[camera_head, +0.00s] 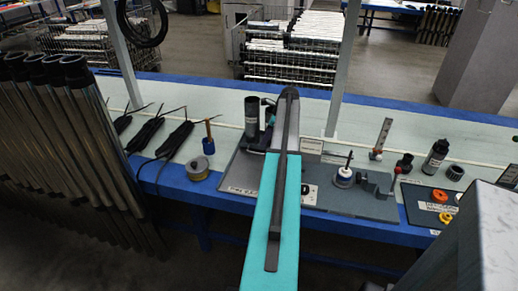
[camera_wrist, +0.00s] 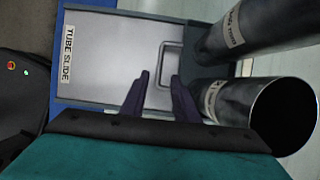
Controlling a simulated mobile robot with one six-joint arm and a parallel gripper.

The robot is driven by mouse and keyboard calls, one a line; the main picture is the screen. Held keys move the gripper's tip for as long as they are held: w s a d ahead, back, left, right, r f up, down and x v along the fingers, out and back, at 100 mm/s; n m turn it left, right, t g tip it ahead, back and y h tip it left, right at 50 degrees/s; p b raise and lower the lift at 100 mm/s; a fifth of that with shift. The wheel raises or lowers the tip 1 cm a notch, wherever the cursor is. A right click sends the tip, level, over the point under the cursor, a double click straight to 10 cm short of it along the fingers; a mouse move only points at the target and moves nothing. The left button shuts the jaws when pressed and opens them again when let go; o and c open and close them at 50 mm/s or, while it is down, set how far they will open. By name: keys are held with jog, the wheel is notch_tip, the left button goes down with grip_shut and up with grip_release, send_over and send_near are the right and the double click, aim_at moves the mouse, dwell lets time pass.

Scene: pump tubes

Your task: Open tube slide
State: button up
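The tube slide (camera_wrist: 115,55) is a flat grey panel with a white "TUBE SLIDE" label, filling the upper middle of the wrist view. A thin bracket-shaped handle (camera_wrist: 170,45) is on its right part. My gripper (camera_wrist: 160,80) has two dark fingers, apart with nothing between them. The fingertips point at the panel just below the handle in the picture; I cannot tell whether they touch it. I see no gap around the panel that shows it open. In the head view, my gripper and the labelled panel cannot be made out.
Two dark metal tubes, an upper one (camera_wrist: 260,25) and a lower one (camera_wrist: 235,105), lie close right of my fingers. In the head view, many dark tubes (camera_head: 75,150) stand at left. The blue-edged bench (camera_head: 370,232) holds a grey fixture plate (camera_head: 350,201), a tape roll (camera_head: 197,168) and a black bottle (camera_head: 435,157).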

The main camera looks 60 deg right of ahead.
aim_at(259, 148)
jog(key=shift+p+x, duration=0.35)
jog(key=shift+x, duration=3.5)
jog(key=shift+c, duration=0.5)
grip_shut()
